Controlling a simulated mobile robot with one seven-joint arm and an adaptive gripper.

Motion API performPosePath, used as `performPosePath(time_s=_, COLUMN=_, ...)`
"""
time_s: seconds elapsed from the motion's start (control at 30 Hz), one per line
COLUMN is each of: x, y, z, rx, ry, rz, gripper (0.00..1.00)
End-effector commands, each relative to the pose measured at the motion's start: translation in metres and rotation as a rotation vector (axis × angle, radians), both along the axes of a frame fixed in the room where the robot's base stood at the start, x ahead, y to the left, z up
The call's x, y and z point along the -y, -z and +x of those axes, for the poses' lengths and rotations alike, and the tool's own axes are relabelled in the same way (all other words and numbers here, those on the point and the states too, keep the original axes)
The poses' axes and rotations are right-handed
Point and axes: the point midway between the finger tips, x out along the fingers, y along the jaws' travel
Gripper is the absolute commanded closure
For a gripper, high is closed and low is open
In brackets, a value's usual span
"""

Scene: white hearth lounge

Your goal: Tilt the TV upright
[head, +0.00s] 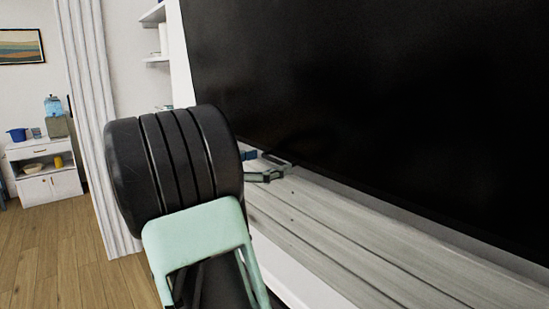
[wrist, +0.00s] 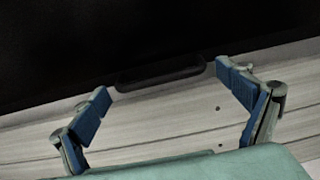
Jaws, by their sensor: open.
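The TV (head: 390,90) is a large black screen filling the right of the head view, its lower edge sloping in the picture. In the wrist view the TV (wrist: 140,40) fills the top, with a dark, rounded bar (wrist: 160,75) at its lower edge. My gripper (wrist: 158,82) is open, with blue-padded fingers spread on either side of that bar. Nothing is between the pads that I can see gripped. In the head view my gripper (head: 268,170) shows partly beside the TV's lower left edge; my arm hides the rest. I cannot tell whether the fingers touch the TV.
A grey wooden plank surface (head: 330,225) runs below the TV. White wall shelves (head: 155,58) stand left of the TV. A white cabinet (head: 48,185) with a blue pot (head: 17,134) and a water dispenser (head: 55,115) is far left. Wooden floor (head: 60,250) there is clear.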

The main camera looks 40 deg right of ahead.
Motion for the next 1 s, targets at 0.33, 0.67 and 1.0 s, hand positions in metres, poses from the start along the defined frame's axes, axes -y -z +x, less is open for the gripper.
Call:
performPosePath(time_s=0.33, x=0.020, y=0.000, z=-0.002, rx=0.000, ry=-0.001, rz=0.001, gripper=0.06)
performPosePath(time_s=0.67, x=0.020, y=0.000, z=-0.002, rx=0.000, ry=0.000, rz=0.001, gripper=0.25)
performPosePath(time_s=1.0, x=0.020, y=0.000, z=-0.003, rx=0.000, ry=0.001, rz=0.001, gripper=0.57)
